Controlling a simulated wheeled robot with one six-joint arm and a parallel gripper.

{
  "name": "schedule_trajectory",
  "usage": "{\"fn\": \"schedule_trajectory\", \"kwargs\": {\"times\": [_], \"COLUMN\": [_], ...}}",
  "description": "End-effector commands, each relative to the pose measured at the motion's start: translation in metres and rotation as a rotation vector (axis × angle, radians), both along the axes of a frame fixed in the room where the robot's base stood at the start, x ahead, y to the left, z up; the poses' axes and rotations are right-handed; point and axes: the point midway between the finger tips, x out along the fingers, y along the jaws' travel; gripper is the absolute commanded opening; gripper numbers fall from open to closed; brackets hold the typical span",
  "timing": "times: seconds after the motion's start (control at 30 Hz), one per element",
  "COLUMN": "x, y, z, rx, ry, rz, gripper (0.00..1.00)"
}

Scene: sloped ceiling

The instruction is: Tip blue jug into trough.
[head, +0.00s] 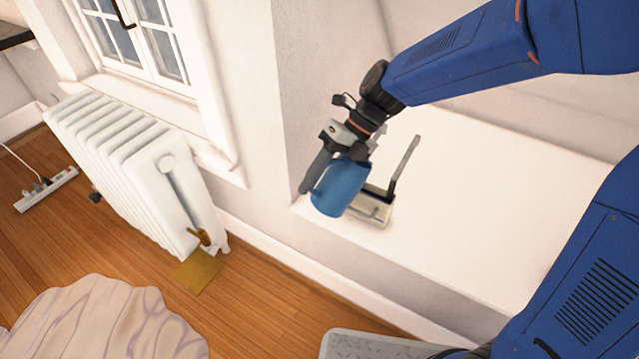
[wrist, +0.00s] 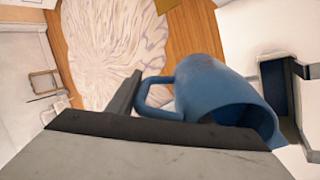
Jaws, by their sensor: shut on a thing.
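The blue jug (head: 341,187) hangs from my gripper (head: 320,176) in the head view, above the near left corner of the white ledge. The wrist view shows the jug (wrist: 205,85) with its handle at the dark gripper finger (wrist: 122,95); my gripper is shut on it. The jug looks tilted, its open mouth facing the lower right in the wrist view. Its contents cannot be made out. The pale trough (head: 374,212) with a dark inside stands on the ledge, just right of and partly behind the jug. In the wrist view the trough (wrist: 292,112) is at the right edge.
A grey upright bar (head: 404,160) rises beside the trough. The white ledge (head: 470,180) is bare to the right. A wall corner stands close left of my gripper. A white radiator (head: 130,165), a window and a pale rug (head: 95,320) lie farther left.

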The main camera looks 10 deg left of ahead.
Motion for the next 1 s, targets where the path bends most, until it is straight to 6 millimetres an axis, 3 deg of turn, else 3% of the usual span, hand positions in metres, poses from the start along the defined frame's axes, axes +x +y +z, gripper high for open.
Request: {"fn": "schedule_trajectory", "kwargs": {"times": [1.0], "x": [0.0016], "y": [-0.0015], "z": [0.0103], "rx": [0.098], "ry": [0.082], "rz": [0.0], "gripper": [0.0]}}
